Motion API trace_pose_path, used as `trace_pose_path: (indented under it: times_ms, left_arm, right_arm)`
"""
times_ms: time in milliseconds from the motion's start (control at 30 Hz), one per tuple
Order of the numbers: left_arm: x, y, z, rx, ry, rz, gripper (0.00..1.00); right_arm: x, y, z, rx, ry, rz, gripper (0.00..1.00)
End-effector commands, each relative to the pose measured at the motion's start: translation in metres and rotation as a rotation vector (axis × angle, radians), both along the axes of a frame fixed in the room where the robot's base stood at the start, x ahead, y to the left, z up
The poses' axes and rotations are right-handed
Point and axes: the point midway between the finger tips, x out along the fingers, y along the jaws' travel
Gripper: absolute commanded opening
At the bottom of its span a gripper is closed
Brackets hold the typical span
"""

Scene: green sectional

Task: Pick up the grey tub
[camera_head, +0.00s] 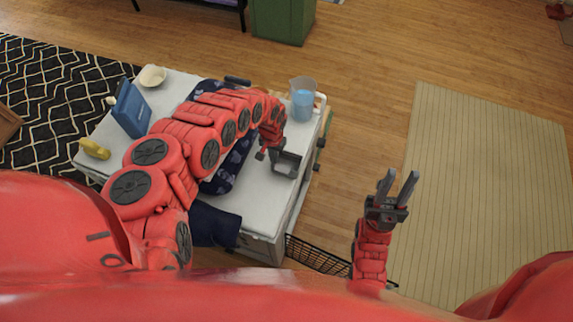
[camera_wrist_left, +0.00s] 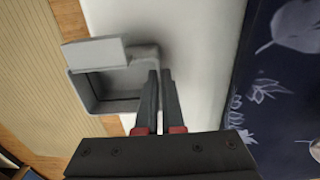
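The grey tub (camera_wrist_left: 88,92) is a small open box seen from above in the left wrist view. A lighter flat side shows at its top left. In the head view the tub (camera_head: 287,163) is near the right edge of the white table. My left gripper (camera_wrist_left: 161,74) has its fingers close together at the tub's right wall, which runs in between them, so it looks shut on that wall. In the head view the left gripper (camera_head: 268,153) is at the tub's left side. I cannot tell whether the tub is lifted. My right gripper (camera_head: 396,183) is open and empty, right of the table.
The white table (camera_head: 262,205) also holds a clear jug of blue liquid (camera_head: 302,100), a blue box (camera_head: 131,108), a cream bowl (camera_head: 152,76), a yellow object (camera_head: 94,149) and a dark blue patterned cloth (camera_wrist_left: 285,75). A black wire basket (camera_head: 315,257) is below the table's front right.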

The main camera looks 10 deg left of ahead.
Motion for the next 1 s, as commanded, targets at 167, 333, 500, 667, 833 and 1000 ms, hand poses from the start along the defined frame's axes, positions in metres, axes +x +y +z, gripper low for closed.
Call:
trace_pose_path:
  times_ms: [167, 333, 500, 667, 833, 1000]
  left_arm:
    - [0.0, 0.0, 0.0, 0.0, 0.0, 0.0, 0.0]
    - [0.0, 0.0, 0.0, 0.0, 0.0, 0.0, 0.0]
    - [0.001, 0.0, 0.004, -0.001, -0.001, 0.0, 0.0]
    - [0.001, 0.001, 0.016, 0.002, 0.0, 0.0, 0.0]
    - [-0.008, 0.001, 0.039, 0.002, 0.003, -0.003, 0.0]
    - [-0.044, 0.008, 0.044, 0.002, 0.003, 0.001, 0.0]
  right_arm:
    - [0.0, 0.0, 0.0, 0.0, 0.0, 0.0, 0.35]
    - [0.0, 0.0, 0.0, 0.0, 0.0, 0.0, 0.35]
    - [0.0, 0.0, -0.001, 0.0, 0.0, 0.0, 0.35]
    - [0.0, 0.0, -0.004, 0.0, 0.0, 0.0, 0.35]
    - [0.0, 0.0, -0.005, 0.0, 0.0, 0.0, 0.35]
    - [0.0, 0.0, 0.008, 0.0, 0.0, 0.0, 0.35]
